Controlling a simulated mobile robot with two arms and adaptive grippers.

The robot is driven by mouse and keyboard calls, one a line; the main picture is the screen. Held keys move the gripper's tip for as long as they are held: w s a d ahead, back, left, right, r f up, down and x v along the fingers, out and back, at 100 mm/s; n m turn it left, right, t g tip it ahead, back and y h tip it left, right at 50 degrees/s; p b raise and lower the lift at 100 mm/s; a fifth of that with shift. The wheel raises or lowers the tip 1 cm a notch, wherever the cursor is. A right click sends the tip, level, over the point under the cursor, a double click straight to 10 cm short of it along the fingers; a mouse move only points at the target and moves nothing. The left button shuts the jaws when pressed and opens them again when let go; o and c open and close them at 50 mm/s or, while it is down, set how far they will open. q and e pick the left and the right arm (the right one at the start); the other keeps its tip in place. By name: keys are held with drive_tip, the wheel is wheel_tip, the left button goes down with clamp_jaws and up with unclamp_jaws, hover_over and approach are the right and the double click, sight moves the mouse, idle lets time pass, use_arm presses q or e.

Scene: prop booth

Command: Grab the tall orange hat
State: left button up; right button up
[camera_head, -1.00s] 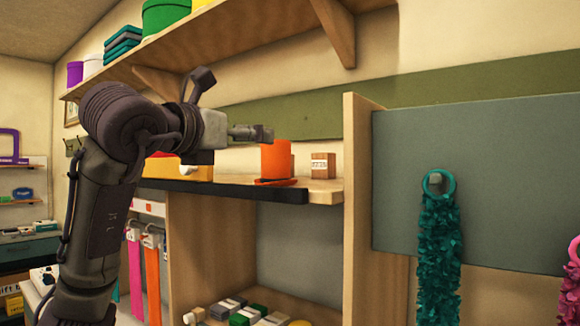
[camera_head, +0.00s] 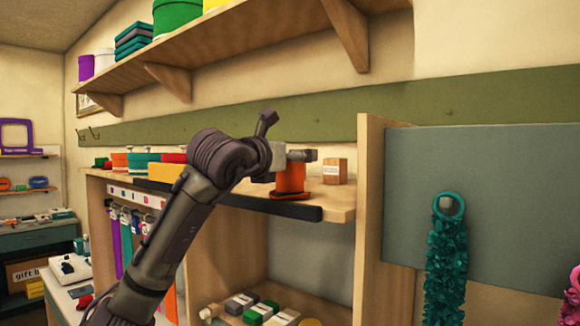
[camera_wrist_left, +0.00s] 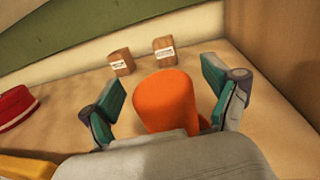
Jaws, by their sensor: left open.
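The tall orange hat (camera_head: 291,179) stands upright on the wooden counter near its front edge, its brim flat on the surface. My left gripper (camera_head: 314,155) is at the hat's upper part in the head view. In the left wrist view the gripper (camera_wrist_left: 163,104) is open, with one teal-padded finger on each side of the orange hat (camera_wrist_left: 166,98). The fingers look apart from the hat's sides. The hat's lower part and brim are hidden there by the gripper body. My right gripper is not in view.
Two small labelled wooden blocks stand behind the hat, one at left (camera_wrist_left: 120,62) and one at right (camera_wrist_left: 164,49). A red hat (camera_wrist_left: 14,106) lies to the left. An upright wooden panel (camera_head: 370,200) bounds the counter's right end. A shelf (camera_head: 230,50) runs above.

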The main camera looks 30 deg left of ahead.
use_arm(q)
drive_tip(key=shift+w, duration=0.15)
drive_tip(key=shift+s, duration=0.25)
drive_tip(key=c, duration=1)
drive_tip(key=shift+r, duration=0.15)
